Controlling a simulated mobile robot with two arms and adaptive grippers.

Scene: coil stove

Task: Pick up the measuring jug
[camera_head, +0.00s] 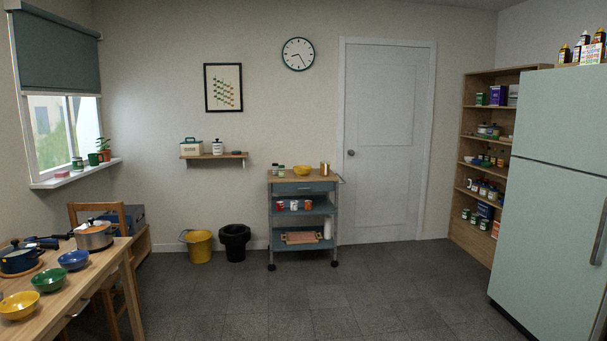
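I cannot pick out a measuring jug with certainty. A small pale item on the tall wooden shelf (470,185) at the right may be a jug or a mug, but it is too small to tell. Neither of my grippers is in view.
A wooden table (75,297) at the left holds a dark blue pot (18,260), a steel pan (94,236) and several bowls. A blue trolley (304,187), a yellow bucket (200,247) and a black bin (235,243) stand by the back wall. A fridge (555,200) is at right. The middle floor is clear.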

